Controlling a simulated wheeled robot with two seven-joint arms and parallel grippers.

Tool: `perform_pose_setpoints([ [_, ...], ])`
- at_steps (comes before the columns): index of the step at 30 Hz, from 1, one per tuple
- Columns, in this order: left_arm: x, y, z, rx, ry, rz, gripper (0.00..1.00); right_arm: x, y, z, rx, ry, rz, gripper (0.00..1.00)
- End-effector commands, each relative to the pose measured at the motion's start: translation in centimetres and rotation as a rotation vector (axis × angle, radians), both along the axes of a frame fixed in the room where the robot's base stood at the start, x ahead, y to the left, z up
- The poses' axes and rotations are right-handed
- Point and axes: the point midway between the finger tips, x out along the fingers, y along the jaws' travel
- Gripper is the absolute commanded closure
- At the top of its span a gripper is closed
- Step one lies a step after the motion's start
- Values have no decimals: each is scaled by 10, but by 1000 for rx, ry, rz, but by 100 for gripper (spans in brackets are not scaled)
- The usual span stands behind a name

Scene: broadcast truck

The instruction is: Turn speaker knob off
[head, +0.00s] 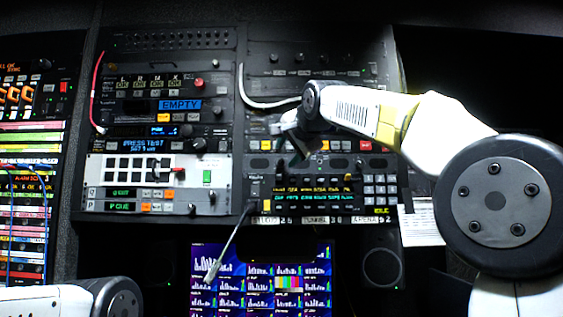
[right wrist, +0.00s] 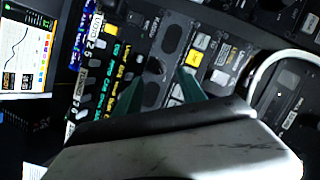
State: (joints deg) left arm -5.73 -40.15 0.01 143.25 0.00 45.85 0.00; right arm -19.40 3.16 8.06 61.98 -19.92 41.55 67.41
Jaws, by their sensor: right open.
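My right gripper (head: 296,154) is open and empty in front of the intercom panel, near its upper left part. In the right wrist view its two dark green fingers (right wrist: 160,92) stand apart, pointing at the panel face. The intercom panel (head: 318,205) has a lit green-and-yellow text display (head: 310,192), which also shows in the right wrist view (right wrist: 122,75). A dark oval (right wrist: 155,68) lies just beyond the fingertips there. I cannot tell which control is the speaker knob; its label is not readable. My left arm shows at the bottom left, but its gripper does not.
A gooseneck stalk (head: 232,239) juts from the panel's lower left. A white cable (head: 266,105) loops left of my right gripper. Lit buttons and a keypad (head: 380,188) surround the display. A screen (head: 262,290) with colored tiles is below.

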Motion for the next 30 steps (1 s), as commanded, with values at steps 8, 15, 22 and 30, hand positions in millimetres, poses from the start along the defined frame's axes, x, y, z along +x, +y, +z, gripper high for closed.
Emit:
perform_pose_setpoints([
  [8,0,0,0,0,1,0,64,42,12,-10,-2,2,0,52],
  [15,0,0,0,0,1,0,64,53,15,-13,-2,1,1,52],
  [22,0,0,0,0,1,0,64,52,15,-13,-2,1,1,60],
  [30,0,0,0,0,1,0,64,52,15,-13,-3,2,0,100],
])
